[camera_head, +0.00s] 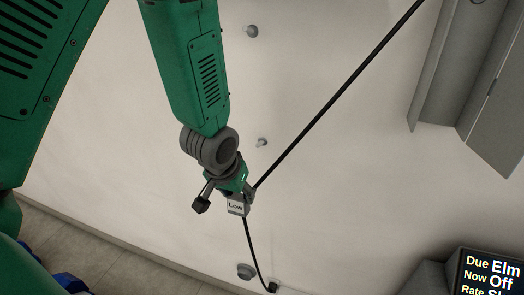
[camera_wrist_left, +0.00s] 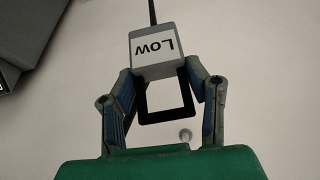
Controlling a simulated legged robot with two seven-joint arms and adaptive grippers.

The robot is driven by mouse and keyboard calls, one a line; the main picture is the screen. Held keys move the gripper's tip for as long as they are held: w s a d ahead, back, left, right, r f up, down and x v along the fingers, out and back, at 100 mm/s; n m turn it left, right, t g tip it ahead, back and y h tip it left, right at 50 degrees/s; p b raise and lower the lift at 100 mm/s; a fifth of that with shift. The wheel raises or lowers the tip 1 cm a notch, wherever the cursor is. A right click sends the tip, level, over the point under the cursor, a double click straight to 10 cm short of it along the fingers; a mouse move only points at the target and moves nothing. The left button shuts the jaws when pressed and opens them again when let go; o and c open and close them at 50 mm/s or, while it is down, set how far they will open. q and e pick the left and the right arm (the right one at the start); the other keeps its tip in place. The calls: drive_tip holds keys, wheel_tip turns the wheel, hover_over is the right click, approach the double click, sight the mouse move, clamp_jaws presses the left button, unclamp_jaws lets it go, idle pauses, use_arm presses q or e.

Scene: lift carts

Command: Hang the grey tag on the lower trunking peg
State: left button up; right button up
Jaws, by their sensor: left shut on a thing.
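The grey tag (camera_head: 236,206), marked "LOW", is at the tip of my left gripper (camera_head: 240,190), in front of the pale wall. In the left wrist view the tag (camera_wrist_left: 153,50) sits at the fingertips, with a black square loop (camera_wrist_left: 166,118) between the fingers. My left gripper (camera_wrist_left: 168,85) is shut on the tag. A small peg (camera_head: 262,142) stands on the wall above the gripper in the head view. A peg-like round end (camera_wrist_left: 185,135) shows just outside the loop's edge in the wrist view. My right gripper is out of view.
A black cable (camera_head: 335,95) runs from the upper right to the gripper; below the tag it continues to a dark block (camera_head: 272,287). Other round studs are on the wall, high (camera_head: 251,31) and low (camera_head: 246,271). A grey cabinet (camera_head: 495,100) and a screen (camera_head: 490,275) are right.

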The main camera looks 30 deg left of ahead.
sight(260, 148)
use_arm(q)
drive_tip(key=shift+w+a+r+p, duration=0.1)
drive_tip(key=shift+a+r+p, duration=0.2)
drive_tip(key=shift+a+r, duration=0.45)
drive_tip(key=shift+d, duration=0.2)
use_arm(e)
drive_tip(key=shift+r, duration=0.6)
use_arm(q)
drive_tip(key=shift+w, duration=0.1)
drive_tip(key=shift+w+r, duration=0.1)
drive_tip(key=shift+w, duration=0.2)
drive_tip(key=w+a+p, duration=0.1)
drive_tip(key=w, duration=0.4)
drive_tip(key=w+a+p, duration=0.1)
drive_tip(key=w, duration=0.5)
drive_tip(key=w+a+p, duration=0.1)
drive_tip(key=w+a, duration=0.1)
drive_tip(key=w, duration=0.3)
drive_tip(key=shift+w+p, duration=0.2)
drive_tip(key=shift+p, duration=0.15)
drive_tip(key=shift+w+f+p, duration=0.2)
drive_tip(key=shift+f+p, duration=0.25)
drive_tip(key=shift+p, duration=0.05)
drive_tip(key=shift+a+f, duration=0.1)
drive_tip(key=shift+f, duration=0.05)
use_arm(e)
wheel_tip(260, 148, up, 5)
drive_tip(key=shift+f, duration=0.2)
